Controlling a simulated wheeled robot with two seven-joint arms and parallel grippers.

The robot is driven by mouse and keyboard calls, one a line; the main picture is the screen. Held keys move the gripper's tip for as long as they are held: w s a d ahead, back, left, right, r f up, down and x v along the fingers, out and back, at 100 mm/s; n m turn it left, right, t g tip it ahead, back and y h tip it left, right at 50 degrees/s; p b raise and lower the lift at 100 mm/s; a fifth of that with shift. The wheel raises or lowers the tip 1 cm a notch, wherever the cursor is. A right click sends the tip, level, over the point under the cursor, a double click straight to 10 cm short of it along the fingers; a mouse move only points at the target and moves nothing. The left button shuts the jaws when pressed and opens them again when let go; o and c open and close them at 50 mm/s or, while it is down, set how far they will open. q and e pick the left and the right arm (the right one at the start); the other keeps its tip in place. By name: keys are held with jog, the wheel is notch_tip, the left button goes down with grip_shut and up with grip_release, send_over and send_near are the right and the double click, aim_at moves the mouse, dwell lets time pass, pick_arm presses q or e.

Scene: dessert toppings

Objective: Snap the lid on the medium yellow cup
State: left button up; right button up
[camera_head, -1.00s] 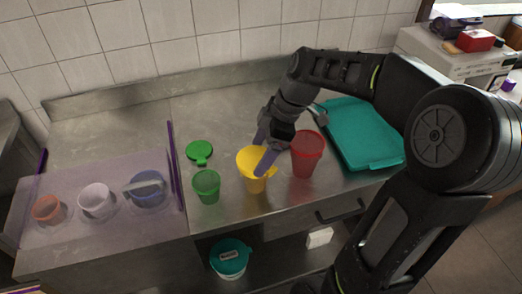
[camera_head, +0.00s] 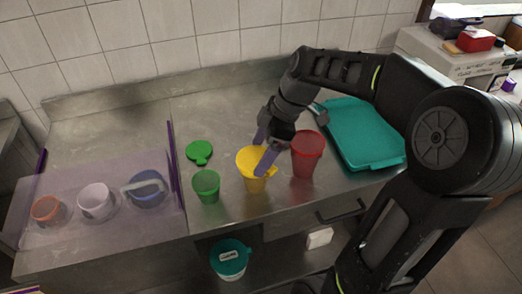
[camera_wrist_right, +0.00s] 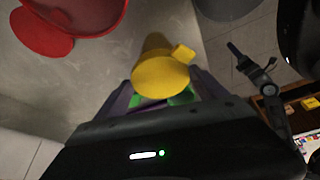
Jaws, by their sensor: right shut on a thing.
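The medium yellow cup (camera_head: 254,184) stands upright on the steel counter between the green and red cups. The yellow lid (camera_head: 247,154) is at the cup's mouth, with its tab towards the right; I cannot tell whether it is fully seated. My right gripper (camera_head: 261,156) is shut on the yellow lid from above, one finger on either side. In the right wrist view, the lid (camera_wrist_right: 160,79) shows as a round yellow face between the fingers (camera_wrist_right: 162,95), with the cup body (camera_wrist_right: 154,43) behind it. My left gripper is not in view.
A green cup (camera_head: 206,187) stands close on the left, with a green lid (camera_head: 199,151) lying behind it. A red cup (camera_head: 307,150) is close on the right, before a teal tray (camera_head: 365,125). A clear-covered rack (camera_head: 70,232) holds several cups at left.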

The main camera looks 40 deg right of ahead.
jog(key=shift+f+b, duration=0.45)
jog(key=shift+b, duration=0.45)
dwell(1.6)
jog(key=o, duration=1.2)
jog(key=shift+o, duration=0.2)
jog(key=shift+r+p, duration=1.9)
jog(key=shift+r, duration=1.15)
jog(key=shift+c, duration=0.2)
grip_shut()
